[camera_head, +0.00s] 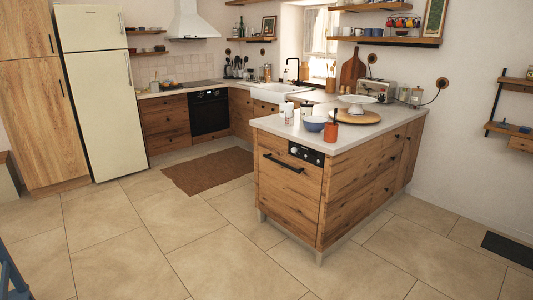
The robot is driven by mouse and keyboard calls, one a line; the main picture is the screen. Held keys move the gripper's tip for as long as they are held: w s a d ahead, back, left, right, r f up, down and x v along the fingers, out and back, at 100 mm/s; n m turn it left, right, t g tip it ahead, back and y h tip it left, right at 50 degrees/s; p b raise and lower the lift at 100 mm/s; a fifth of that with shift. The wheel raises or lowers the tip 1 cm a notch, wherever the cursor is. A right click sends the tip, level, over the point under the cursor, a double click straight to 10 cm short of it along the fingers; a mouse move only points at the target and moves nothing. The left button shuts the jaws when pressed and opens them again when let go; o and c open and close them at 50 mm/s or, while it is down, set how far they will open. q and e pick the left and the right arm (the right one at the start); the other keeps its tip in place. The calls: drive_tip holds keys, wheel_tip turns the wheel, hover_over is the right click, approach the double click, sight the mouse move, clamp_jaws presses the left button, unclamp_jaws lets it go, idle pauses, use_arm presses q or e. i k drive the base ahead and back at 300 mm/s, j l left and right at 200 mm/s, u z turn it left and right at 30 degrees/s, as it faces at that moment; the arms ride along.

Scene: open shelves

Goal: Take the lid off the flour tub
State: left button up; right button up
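I cannot single out the flour tub for sure at this distance. A small white container (288,112) and another light container (306,111) stand near the left end of the wooden counter unit's pale top (272,124). Two small jars (416,96) stand farther back on the same top, right of the toaster (377,90). No lid can be made out clearly. Neither of my grippers is in view.
A blue bowl (315,124), an orange-red cup (331,132) and a white cake stand (357,104) on a round board crowd the counter. Tiled floor (160,245) is clear in front. A brown rug (209,171) lies left of the unit. Something blue (12,280) shows at lower left.

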sight(287, 103)
drive_tip(key=i+j+u, duration=0.1)
drive_tip(key=i+j, duration=0.15)
drive_tip(key=i, duration=0.35)
drive_tip(key=i+j+u, duration=0.15)
drive_tip(key=i, duration=0.5)
drive_tip(key=i+j+u, duration=0.1)
drive_tip(key=i, duration=0.5)
drive_tip(key=i+j+z, duration=0.45)
drive_tip(key=j, duration=0.15)
drive_tip(key=i+j+z, duration=0.25)
drive_tip(key=j, duration=0.15)
drive_tip(key=i+j+z, duration=0.1)
drive_tip(key=j+z, duration=0.15)
drive_tip(key=i+j+z, duration=0.1)
drive_tip(key=j+z, duration=0.15)
drive_tip(key=j, duration=0.3)
drive_tip(key=i+j+z, duration=0.2)
drive_tip(key=j, duration=0.25)
drive_tip(key=k+l, duration=0.05)
drive_tip(key=k, duration=0.05)
